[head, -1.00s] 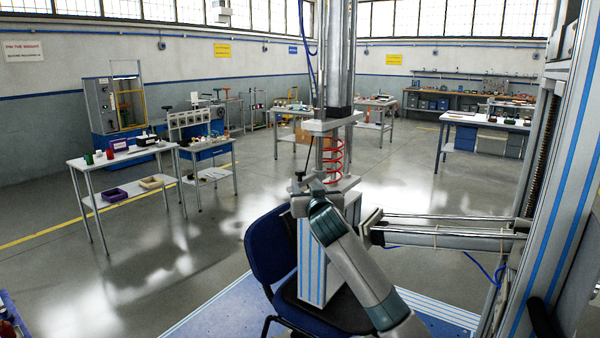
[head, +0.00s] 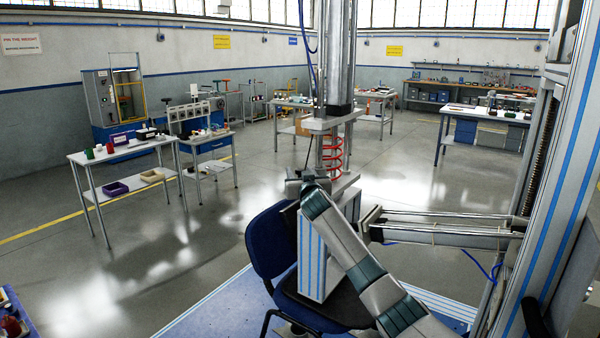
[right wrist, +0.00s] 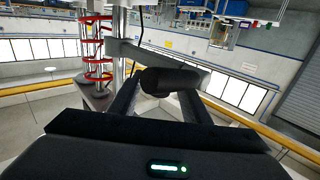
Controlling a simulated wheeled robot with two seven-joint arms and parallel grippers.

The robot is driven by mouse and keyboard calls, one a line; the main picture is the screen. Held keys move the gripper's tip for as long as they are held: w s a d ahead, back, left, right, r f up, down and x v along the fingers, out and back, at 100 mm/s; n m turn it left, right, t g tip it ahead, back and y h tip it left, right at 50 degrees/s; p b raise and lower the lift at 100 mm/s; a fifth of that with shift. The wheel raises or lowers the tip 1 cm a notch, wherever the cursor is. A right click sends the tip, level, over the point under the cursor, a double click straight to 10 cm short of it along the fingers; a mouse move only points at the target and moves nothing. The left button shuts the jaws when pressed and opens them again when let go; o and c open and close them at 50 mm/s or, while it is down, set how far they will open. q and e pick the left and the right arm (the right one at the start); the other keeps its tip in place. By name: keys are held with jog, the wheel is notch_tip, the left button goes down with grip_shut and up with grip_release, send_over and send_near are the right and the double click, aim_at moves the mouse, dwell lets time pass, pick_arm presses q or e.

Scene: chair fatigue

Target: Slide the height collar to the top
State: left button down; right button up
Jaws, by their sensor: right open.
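My right gripper (head: 305,178) is open beside the test column, level with the lower end of the red spring (head: 332,155). In the right wrist view, which looks upside down, a black cylindrical piece (right wrist: 170,80) sits at the opening between my fingers (right wrist: 160,100). It may be the height collar or its knob, but I cannot tell. I also cannot tell whether the fingers touch it. A grey metal bar (right wrist: 145,54) passes just beyond it, and the red spring (right wrist: 97,50) stands at the left. In the head view my gripper hides this spot. My left gripper is not in view.
A blue office chair (head: 272,245) stands under the column on a blue platform (head: 215,305). A horizontal metal actuator (head: 450,228) reaches in from the right frame. Tables (head: 120,157) with small items stand at the left. The floor between is clear.

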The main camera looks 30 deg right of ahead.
grip_shut()
notch_tip(320, 180, up, 10)
jog(key=p, duration=0.5)
jog(key=shift+r, duration=0.5)
grip_release()
jog(key=shift+r, duration=0.1)
jog(key=shift+f, duration=0.35)
